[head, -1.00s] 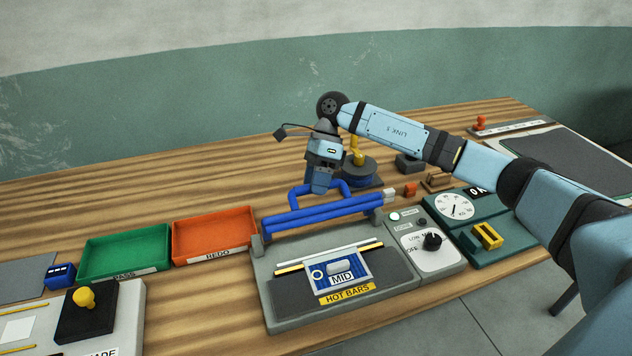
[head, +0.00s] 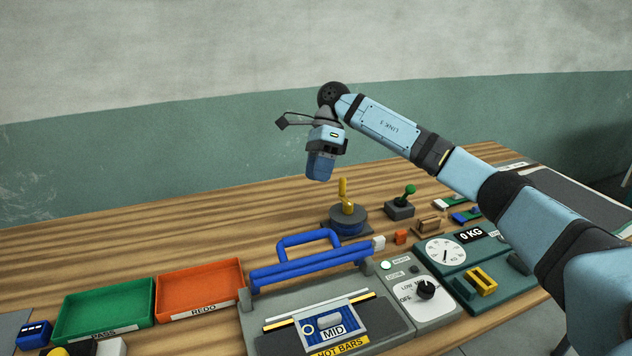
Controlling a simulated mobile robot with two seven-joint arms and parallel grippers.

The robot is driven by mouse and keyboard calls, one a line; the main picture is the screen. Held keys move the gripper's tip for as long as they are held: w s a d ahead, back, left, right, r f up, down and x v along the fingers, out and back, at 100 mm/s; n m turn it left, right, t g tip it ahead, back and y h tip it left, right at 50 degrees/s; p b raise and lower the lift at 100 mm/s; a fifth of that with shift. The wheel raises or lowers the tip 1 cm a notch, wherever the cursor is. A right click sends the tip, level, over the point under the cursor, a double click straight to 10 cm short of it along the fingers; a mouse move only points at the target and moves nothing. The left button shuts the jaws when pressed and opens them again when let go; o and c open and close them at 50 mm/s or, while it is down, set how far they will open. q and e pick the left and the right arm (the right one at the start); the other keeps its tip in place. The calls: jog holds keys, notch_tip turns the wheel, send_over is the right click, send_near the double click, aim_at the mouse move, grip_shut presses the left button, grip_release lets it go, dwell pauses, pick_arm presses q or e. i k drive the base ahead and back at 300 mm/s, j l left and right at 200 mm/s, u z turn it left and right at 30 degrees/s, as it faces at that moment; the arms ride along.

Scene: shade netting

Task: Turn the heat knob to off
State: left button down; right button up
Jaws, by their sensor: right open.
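The heat knob (head: 426,290) is a black dial on the light control panel at the right end of the hot-bar sealer (head: 400,272). OFF and LOW labels show beside it; its exact pointer direction is too small to read. My right gripper (head: 319,174) hangs in the air above the bench, up and left of the knob and well apart from it. It is open, with nothing seen in it. The sealer's blue bar with its handle (head: 309,238) is raised. My left gripper is out of view.
Green PASS (head: 104,308) and orange REDO (head: 200,288) trays stand at left. Right of the panel is a scale (head: 444,252) with a yellow block (head: 482,281). A yellow-handled device (head: 346,222) stands behind the blue handle. My right arm reaches over the bench's right side.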

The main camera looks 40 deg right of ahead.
aim_at(425, 290)
jog(key=k, duration=1)
